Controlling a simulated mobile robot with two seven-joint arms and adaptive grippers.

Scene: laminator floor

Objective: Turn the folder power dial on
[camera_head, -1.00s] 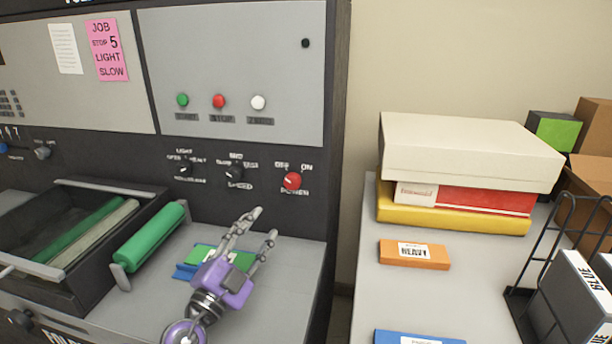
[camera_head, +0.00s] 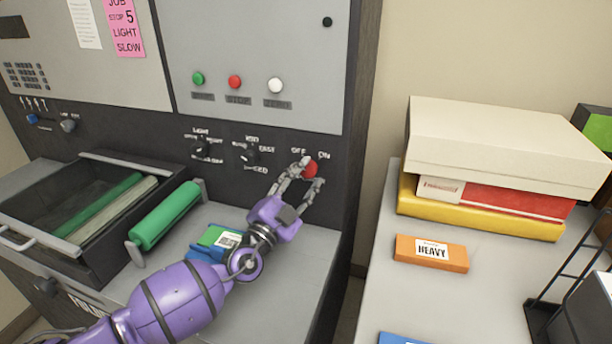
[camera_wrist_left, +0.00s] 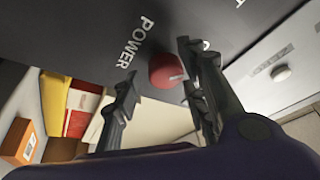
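The red power dial (camera_head: 311,169) sits on the dark panel of the folder, under the OFF and ON labels. My left gripper (camera_head: 312,173) reaches up to it with its fingers apart, one at each side of the dial in the head view. In the left wrist view the red dial (camera_wrist_left: 166,71) shows between the two open fingers (camera_wrist_left: 160,90), next to the word POWER. I cannot tell whether either finger touches it. The dial's pointer direction is hard to make out. My right gripper is not in view.
Two black dials (camera_head: 246,153) are left of the power dial. Green, red and white buttons (camera_head: 235,82) are above. A green roller (camera_head: 165,216) and an open tray (camera_head: 75,260) are at left. A side table (camera_head: 375,290) with stacked boxes (camera_head: 495,140) stands at right.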

